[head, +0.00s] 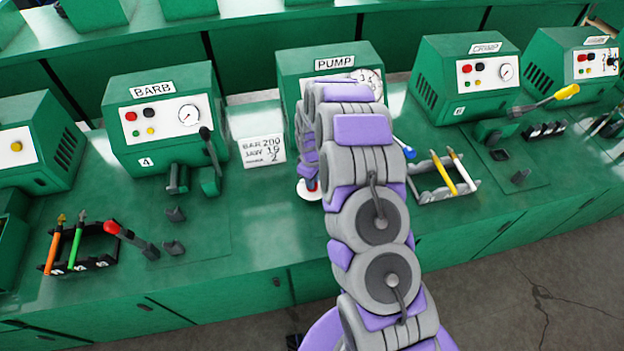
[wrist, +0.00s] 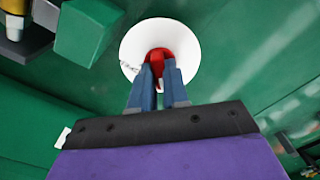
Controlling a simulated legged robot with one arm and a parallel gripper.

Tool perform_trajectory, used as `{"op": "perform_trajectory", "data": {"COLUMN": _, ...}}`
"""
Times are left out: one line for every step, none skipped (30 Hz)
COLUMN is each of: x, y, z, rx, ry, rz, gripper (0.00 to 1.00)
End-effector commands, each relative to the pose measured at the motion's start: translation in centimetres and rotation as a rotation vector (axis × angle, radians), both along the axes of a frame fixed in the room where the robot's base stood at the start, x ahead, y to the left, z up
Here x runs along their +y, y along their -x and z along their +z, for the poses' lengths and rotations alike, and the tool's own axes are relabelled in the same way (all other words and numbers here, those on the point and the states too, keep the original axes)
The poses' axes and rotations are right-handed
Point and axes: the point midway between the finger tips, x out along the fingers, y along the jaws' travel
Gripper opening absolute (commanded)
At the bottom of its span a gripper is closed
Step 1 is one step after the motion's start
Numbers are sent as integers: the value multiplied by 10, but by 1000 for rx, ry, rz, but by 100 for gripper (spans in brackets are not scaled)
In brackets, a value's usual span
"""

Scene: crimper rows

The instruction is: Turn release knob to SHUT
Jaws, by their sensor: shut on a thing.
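The red release knob (wrist: 157,54) sits at the middle of a round white dial plate (wrist: 184,40) in the wrist view. The two blue fingers of my gripper (wrist: 160,74) are shut on the knob, one on each side. Small dark lettering shows on the plate's left side, too small to read. The fingers hide part of the knob and plate, so its setting cannot be told. In the head view, my arm covers most of this spot. Only an edge of the white plate (head: 306,194) shows, on the bench below the PUMP box (head: 296,66).
The BARB machine (head: 186,92) with a red-handled lever (head: 112,227) stands left. The CRIMP machine (head: 462,76) with a yellow-handled lever (head: 566,92) stands right. Tool racks lie left (head: 98,262) and right (head: 468,186). A note card (head: 262,151) stands near the PUMP box.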

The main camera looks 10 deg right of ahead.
Motion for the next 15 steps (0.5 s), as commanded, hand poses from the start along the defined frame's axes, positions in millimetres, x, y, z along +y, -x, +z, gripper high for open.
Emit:
{"op": "perform_trajectory", "data": {"x": 0, "y": -3, "z": 2, "rx": -8, "ry": 1, "rz": 4, "gripper": 0}}
{"op": "perform_trajectory", "data": {"x": 0, "y": -3, "z": 2, "rx": -8, "ry": 1, "rz": 5, "gripper": 0}}
{"op": "perform_trajectory", "data": {"x": 0, "y": -3, "z": 2, "rx": -8, "ry": 1, "rz": 5, "gripper": 0}}
{"op": "perform_trajectory", "data": {"x": 0, "y": -3, "z": 2, "rx": -8, "ry": 1, "rz": 5, "gripper": 0}}
{"op": "perform_trajectory", "data": {"x": 0, "y": -2, "z": 2, "rx": -8, "ry": 1, "rz": 5, "gripper": 0}}
{"op": "perform_trajectory", "data": {"x": 0, "y": -2, "z": 2, "rx": -8, "ry": 1, "rz": 5, "gripper": 0}}
{"op": "perform_trajectory", "data": {"x": 0, "y": -2, "z": 2, "rx": -8, "ry": 1, "rz": 5, "gripper": 0}}
{"op": "perform_trajectory", "data": {"x": 0, "y": -2, "z": 2, "rx": -8, "ry": 1, "rz": 5, "gripper": 0}}
{"op": "perform_trajectory", "data": {"x": 0, "y": -3, "z": 2, "rx": -8, "ry": 1, "rz": 5, "gripper": 0}}
{"op": "perform_trajectory", "data": {"x": 0, "y": -2, "z": 2, "rx": -8, "ry": 1, "rz": 5, "gripper": 0}}
{"op": "perform_trajectory", "data": {"x": 0, "y": -2, "z": 2, "rx": -8, "ry": 1, "rz": 5, "gripper": 0}}
{"op": "perform_trajectory", "data": {"x": 0, "y": -3, "z": 2, "rx": -8, "ry": 1, "rz": 5, "gripper": 18}}
{"op": "perform_trajectory", "data": {"x": 0, "y": -3, "z": 2, "rx": -8, "ry": 1, "rz": 5, "gripper": 20}}
{"op": "perform_trajectory", "data": {"x": 0, "y": -2, "z": 2, "rx": -8, "ry": 1, "rz": 5, "gripper": 23}}
{"op": "perform_trajectory", "data": {"x": 0, "y": -2, "z": 1, "rx": -6, "ry": 1, "rz": 5, "gripper": 27}}
